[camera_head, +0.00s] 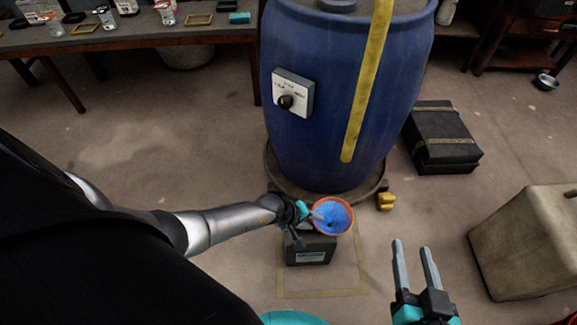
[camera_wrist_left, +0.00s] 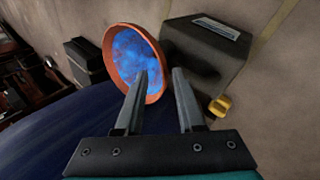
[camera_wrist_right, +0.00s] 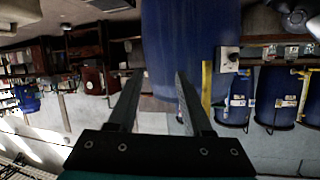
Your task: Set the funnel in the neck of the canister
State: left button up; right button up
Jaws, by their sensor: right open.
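The funnel (camera_head: 333,216) has an orange rim and a blue inside. My left gripper (camera_head: 303,212) has its fingers on either side of the funnel's rim and holds it tilted. In the left wrist view the funnel (camera_wrist_left: 128,58) is left of the fingers (camera_wrist_left: 160,75). The dark canister (camera_head: 310,254) stands on the floor below the funnel.
A large blue vat (camera_head: 325,100) on a round base stands just behind the canister. A yellow block (camera_head: 386,201) lies beside the base. A dark case (camera_head: 440,137) and a beige container (camera_head: 525,245) stand to the right. Yellow tape (camera_head: 320,293) marks the floor around the canister.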

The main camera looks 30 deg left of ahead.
jog(key=s+d+f+g+h+p, duration=0.1)
jog(key=s+d+g+h+p, duration=0.35)
jog(key=d+g, duration=0.4)
pick_arm(q)
jog(key=p+v, duration=0.5)
jog(key=v, duration=0.8)
pick_arm(e)
notch_tip(320, 180, down, 10)
jog(key=s+g, duration=0.1)
jog(key=s, duration=0.1)
jog(key=shift+s+d, duration=0.4)
jog(key=shift+d, duration=0.05)
